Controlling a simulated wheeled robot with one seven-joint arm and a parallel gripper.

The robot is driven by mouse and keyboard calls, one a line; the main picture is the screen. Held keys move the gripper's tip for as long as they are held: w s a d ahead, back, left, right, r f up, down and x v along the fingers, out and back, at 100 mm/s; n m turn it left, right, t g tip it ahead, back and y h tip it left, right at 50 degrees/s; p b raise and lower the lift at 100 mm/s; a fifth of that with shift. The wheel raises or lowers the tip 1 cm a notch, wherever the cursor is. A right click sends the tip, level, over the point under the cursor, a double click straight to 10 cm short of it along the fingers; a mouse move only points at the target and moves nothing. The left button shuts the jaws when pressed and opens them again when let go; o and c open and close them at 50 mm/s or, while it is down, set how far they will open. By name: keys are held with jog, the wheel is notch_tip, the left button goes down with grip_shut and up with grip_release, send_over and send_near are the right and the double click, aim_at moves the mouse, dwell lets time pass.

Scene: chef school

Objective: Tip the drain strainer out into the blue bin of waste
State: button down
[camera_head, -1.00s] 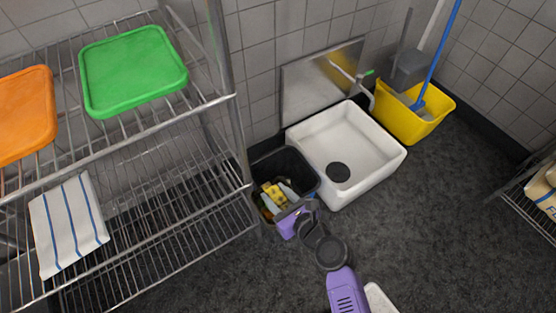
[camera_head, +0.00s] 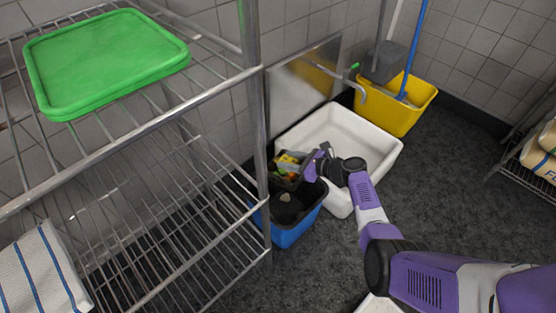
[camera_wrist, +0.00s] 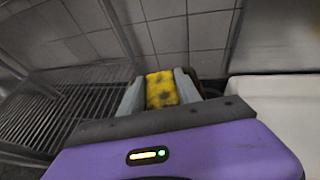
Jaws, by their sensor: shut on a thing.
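The blue bin (camera_head: 291,232) stands on the floor between the wire rack and the white floor sink. Dark lumps (camera_head: 286,207) show inside it. My gripper (camera_head: 311,165) is shut on the drain strainer (camera_head: 283,182), a dark basket holding yellow, green, orange and pale scraps (camera_head: 290,160). In the head view the strainer appears just above and behind the bin's rim, roughly upright. In the wrist view a yellow, dark-spotted scrap (camera_wrist: 161,90) shows between my fingers (camera_wrist: 159,92); the strainer itself is mostly hidden there.
The white floor sink (camera_head: 376,146) is right beside the bin, under my arm. A wire rack (camera_head: 262,150) with a green lid (camera_head: 105,60) and a striped towel (camera_head: 40,275) stands close on the left. A yellow mop bucket (camera_head: 400,112) is behind. Dark floor is open at right.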

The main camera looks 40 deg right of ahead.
aim_at(280, 180)
jog(key=shift+w, duration=0.5)
jog(key=shift+w+r, duration=0.1)
jog(key=shift+a+n+h, duration=0.6)
jog(key=shift+n+h, duration=0.1)
jog(key=shift+n, duration=0.2)
jog(key=a+n+h, duration=0.1)
jog(key=f+n+h, duration=0.1)
jog(key=n, duration=0.1)
jog(key=shift+a+f+h+b, duration=0.15)
jog(key=shift+a+h+b, duration=0.15)
jog(key=shift+a+b, duration=0.05)
jog(key=shift+a+f+n+h+b, duration=0.4)
jog(key=shift+f+n+h+b, duration=0.4)
jog(key=shift+n+b, duration=0.3)
jog(key=n+h+b, duration=0.1)
jog(key=a+f+n+h+b, duration=0.1)
jog(key=n, duration=0.1)
jog(key=shift+f+t+h+b, duration=0.25)
jog(key=shift+t+h+b, duration=0.05)
jog(key=shift+b, duration=0.05)
jog(key=shift+f+n+t+h+b, duration=0.4)
jog(key=shift+f+n+h+b, duration=0.15)
jog(key=shift+n+b, duration=0.45)
jog(key=shift+d+f+n+h+b, duration=0.1)
jog(key=shift+f+n+h+b, duration=0.2)
jog(key=shift+n+b, duration=0.45)
jog(key=shift+d+n+t+h+b, duration=0.1)
jog(key=shift+n+t+h+b, duration=0.15)
jog(key=shift+n+t+b, duration=0.25)
